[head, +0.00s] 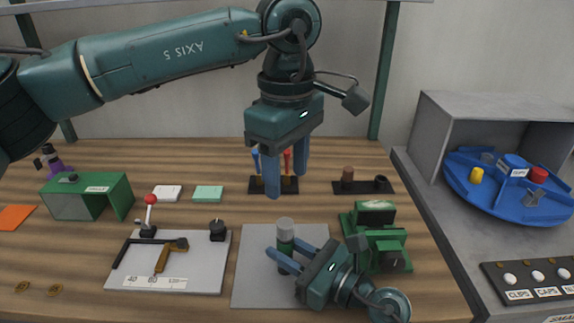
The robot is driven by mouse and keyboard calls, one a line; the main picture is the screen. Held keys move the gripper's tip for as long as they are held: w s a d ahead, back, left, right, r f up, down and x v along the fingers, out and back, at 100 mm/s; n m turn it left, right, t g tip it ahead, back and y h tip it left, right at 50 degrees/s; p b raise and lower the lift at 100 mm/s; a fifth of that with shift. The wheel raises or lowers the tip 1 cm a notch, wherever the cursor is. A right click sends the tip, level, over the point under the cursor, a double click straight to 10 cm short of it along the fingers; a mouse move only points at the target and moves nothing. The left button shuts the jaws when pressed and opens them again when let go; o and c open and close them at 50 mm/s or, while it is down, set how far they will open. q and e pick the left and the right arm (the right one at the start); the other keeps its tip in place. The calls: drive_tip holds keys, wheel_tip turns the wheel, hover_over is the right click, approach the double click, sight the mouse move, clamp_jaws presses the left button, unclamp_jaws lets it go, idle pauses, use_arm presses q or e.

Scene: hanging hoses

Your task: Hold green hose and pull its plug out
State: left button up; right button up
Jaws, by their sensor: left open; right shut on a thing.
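No hanging hose is clearly seen. A short dark green cylinder (285,241) with a grey top (285,226) stands upright on the grey mat (262,290); it may be the green hose and its plug. My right gripper (286,255) lies low from the right, its blue fingers shut around the cylinder's lower part, partly hiding it. My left gripper (286,180) hangs above and behind the cylinder, pointing down. Its two blue fingers are apart with nothing held between them, and it is clear of the grey top.
A green machine (375,235) stands close to the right gripper. A tool rack (262,188) is behind the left gripper. A white board with a lever (200,270) lies left of the mat. A grey bay with a blue turntable (515,205) is at right.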

sight(287, 223)
use_arm(q)
wheel_tip(287, 223, down, 12)
drive_tip(key=shift+r, duration=0.1)
idle(0.4)
drive_tip(key=shift+c, duration=0.2)
drive_tip(key=c, duration=1)
drive_tip(key=shift+r, duration=0.85)
use_arm(e)
drive_tip(key=shift+f, duration=0.3)
use_arm(q)
drive_tip(key=shift+r, duration=0.1)
drive_tip(key=shift+r, duration=2)
use_arm(e)
drive_tip(key=shift+r, duration=0.2)
use_arm(q)
drive_tip(key=shift+r, duration=0.15)
